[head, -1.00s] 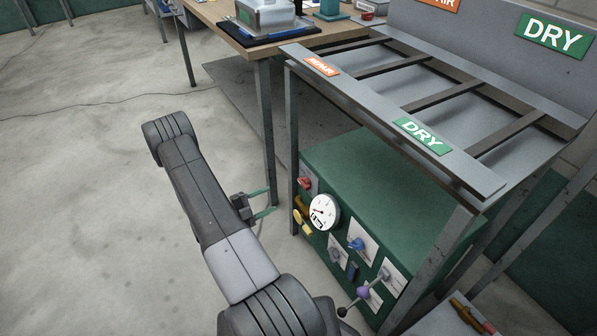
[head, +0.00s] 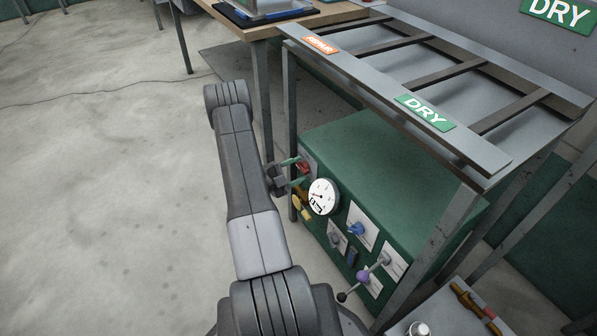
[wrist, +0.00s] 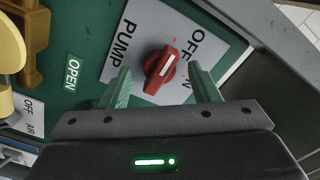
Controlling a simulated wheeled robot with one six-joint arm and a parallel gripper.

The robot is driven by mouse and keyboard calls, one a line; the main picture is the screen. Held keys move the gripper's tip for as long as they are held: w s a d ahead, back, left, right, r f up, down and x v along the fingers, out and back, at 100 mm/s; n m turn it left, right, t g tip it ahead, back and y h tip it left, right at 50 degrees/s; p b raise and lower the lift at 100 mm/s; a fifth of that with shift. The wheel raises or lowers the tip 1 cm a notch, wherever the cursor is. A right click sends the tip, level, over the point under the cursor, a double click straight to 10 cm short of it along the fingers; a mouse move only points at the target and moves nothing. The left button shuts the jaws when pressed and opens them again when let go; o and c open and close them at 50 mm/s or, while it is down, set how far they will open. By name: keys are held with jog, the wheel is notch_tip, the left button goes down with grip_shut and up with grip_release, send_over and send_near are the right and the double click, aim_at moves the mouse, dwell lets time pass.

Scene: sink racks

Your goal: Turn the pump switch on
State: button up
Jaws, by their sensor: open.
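The pump switch (wrist: 161,68) is a red rotary knob with a white pointer line. It sits on a grey plate (wrist: 133,41) marked PUMP and OFF in the wrist view. Its pointer slants toward the OFF lettering. In the head view the red switch (head: 304,166) is at the upper left of the green cabinet's front. My gripper (wrist: 161,88) is open, with one green finger on each side of the knob. I cannot tell whether the fingers touch it. In the head view my gripper (head: 297,171) is right at the switch.
The green cabinet (head: 372,150) also carries a white gauge (head: 323,197), a blue knob (head: 356,229), a purple-knobbed lever (head: 363,276) and yellow and brown handles close below the switch. A metal rack (head: 468,153) with DRY and REPAIR signs stands above. Open floor lies left.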

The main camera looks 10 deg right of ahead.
jog(key=shift+w+d, duration=0.15)
jog(key=shift+d, duration=0.25)
jog(key=c, duration=1)
